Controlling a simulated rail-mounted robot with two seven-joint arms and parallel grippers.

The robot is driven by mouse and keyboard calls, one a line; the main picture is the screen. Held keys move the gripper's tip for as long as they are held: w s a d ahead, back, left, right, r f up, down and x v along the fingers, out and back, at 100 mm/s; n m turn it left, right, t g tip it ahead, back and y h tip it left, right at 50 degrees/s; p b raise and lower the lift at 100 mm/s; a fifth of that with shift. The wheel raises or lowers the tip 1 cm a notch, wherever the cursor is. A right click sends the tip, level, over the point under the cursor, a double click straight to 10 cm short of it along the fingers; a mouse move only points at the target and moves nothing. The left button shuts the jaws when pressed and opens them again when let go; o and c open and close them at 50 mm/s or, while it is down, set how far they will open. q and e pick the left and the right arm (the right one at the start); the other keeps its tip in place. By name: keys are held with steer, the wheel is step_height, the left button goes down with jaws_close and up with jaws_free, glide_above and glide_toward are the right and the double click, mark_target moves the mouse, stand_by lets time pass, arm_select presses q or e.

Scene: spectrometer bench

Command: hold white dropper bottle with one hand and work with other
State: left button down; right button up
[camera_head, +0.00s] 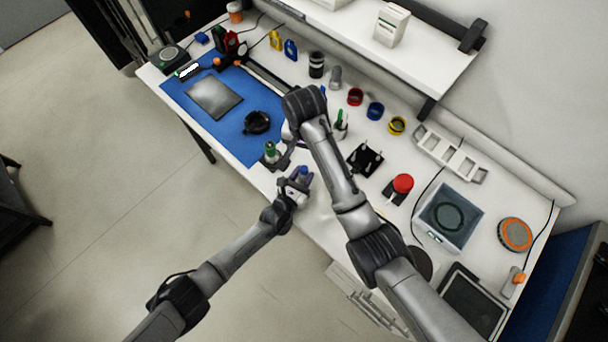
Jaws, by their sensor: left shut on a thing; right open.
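My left gripper (297,185) is shut on a small blue-topped bottle (304,170) at the bench's front edge. The bottle is mostly covered by the fingers, so I cannot tell for sure that it is the white dropper bottle. My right arm reaches over the bench and bends back toward the front edge. My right gripper (277,160) is open, just left of and beyond the left one. A small green-topped bottle (270,149) stands at its fingers, and I cannot tell whether they touch it.
A blue mat (190,108) holds a grey plate (214,97) and a black round part (257,122). Red (355,96), blue (375,110) and yellow (397,125) rings lie behind my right arm. A red button (402,184) and a clear-topped box (448,216) stand to the right.

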arm_select(q)
steer(key=c, duration=0.6)
jaws_free()
steer(key=shift+c, duration=0.2)
steer(key=v, duration=1.4)
steer(key=shift+d, duration=0.1)
